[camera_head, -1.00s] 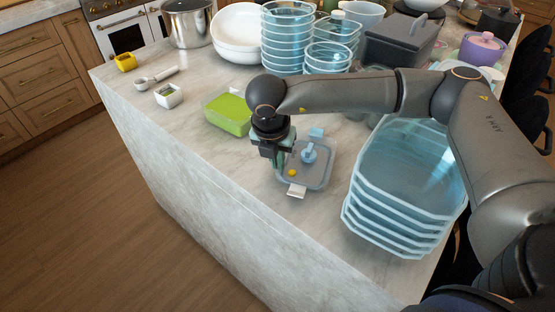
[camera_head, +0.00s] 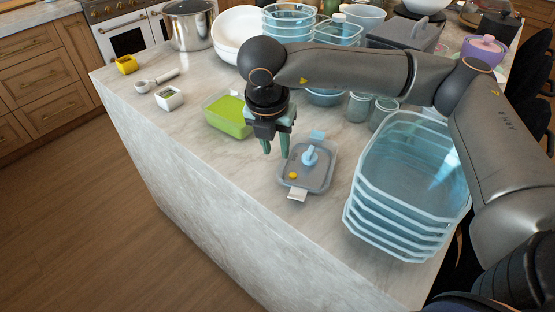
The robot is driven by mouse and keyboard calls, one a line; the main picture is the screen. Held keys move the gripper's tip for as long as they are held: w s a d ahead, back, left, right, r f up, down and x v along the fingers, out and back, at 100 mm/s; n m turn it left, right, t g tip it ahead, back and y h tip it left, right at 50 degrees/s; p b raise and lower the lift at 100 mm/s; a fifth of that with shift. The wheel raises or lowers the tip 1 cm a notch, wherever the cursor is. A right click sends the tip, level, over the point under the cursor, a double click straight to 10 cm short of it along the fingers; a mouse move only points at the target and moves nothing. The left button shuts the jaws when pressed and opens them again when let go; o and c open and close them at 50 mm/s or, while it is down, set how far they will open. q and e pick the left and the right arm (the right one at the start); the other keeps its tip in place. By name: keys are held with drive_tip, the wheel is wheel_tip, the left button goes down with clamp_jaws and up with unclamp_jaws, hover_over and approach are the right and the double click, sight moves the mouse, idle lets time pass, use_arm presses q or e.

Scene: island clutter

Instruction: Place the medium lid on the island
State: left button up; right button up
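The lid (camera_head: 318,179) is a grey, rounded rectangular piece with a light blue knob and clips and a small yellow spot. It lies flat on the marble island (camera_head: 205,160), close to its front edge, with one white clip sticking out toward that edge. My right gripper (camera_head: 275,153) is above the counter just left of the lid. Its two fingers point down, spread apart with nothing between them, and it looks clear of the lid. My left gripper is not in view.
A stack of clear blue containers (camera_head: 385,232) stands right of the lid. A green-filled box (camera_head: 228,116) is to the left. Glass jars (camera_head: 359,106), bowls and a grey bin (camera_head: 402,36) crowd the back.

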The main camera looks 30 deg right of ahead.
drive_tip(key=shift+v, duration=2.65)
